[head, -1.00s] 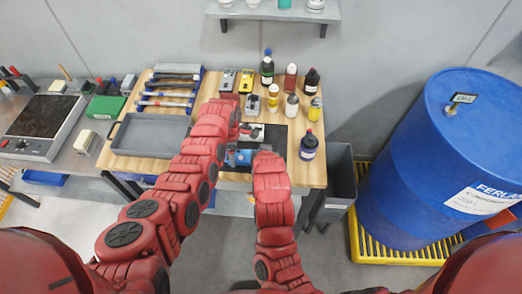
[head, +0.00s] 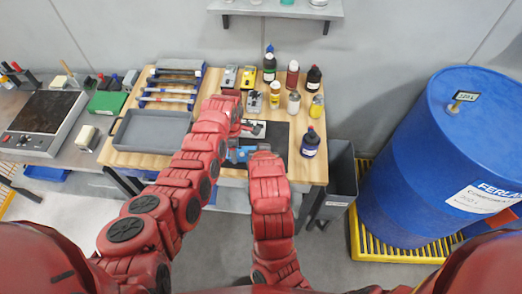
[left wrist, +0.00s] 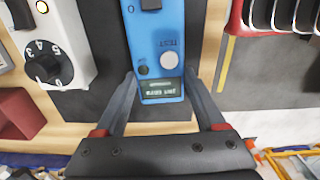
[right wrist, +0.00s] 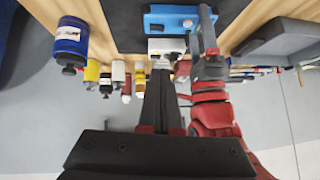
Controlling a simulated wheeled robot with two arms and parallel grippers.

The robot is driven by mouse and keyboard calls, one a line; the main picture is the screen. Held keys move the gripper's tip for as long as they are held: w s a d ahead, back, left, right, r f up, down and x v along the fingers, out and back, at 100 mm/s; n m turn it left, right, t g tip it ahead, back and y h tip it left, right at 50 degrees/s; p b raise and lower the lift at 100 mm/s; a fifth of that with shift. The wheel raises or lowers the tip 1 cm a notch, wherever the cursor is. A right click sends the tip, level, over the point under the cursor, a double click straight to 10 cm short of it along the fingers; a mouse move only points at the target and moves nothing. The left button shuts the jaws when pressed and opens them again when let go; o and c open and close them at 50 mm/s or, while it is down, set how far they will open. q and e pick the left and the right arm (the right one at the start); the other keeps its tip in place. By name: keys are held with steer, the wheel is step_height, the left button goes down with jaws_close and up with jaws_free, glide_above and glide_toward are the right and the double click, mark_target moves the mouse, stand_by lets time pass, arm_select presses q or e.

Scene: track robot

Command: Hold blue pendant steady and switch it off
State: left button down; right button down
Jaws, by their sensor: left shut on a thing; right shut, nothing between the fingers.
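The blue pendant (left wrist: 158,45) has a round grey button, a small dark knob and a little lit display in the left wrist view. It lies over the dark mat, and it also shows in the head view (head: 240,154) and at the top of the right wrist view (right wrist: 172,20). My left gripper (left wrist: 160,84) is shut on the pendant, one finger on each side of its display end. My right gripper (right wrist: 160,75) is shut and empty, its tips pointing toward the pendant area. Whether they touch anything is unclear. In the head view my arms hide both grippers' tips.
A white device with a numbered dial (left wrist: 68,40) stands close beside the pendant. Several bottles (head: 310,143) stand at the bench's right and back. A grey tray (head: 120,143) is on the left. A grey bin (head: 342,180) and blue drum (head: 425,160) stand right of the bench.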

steer(key=x, duration=1)
steer(key=shift+d, duration=0.1)
steer(key=f, duration=0.2)
steer(key=shift+a+f, duration=0.2)
steer(key=shift+f, duration=0.15)
steer(key=shift+a+f, duration=0.1)
steer(key=shift+f, duration=0.6)
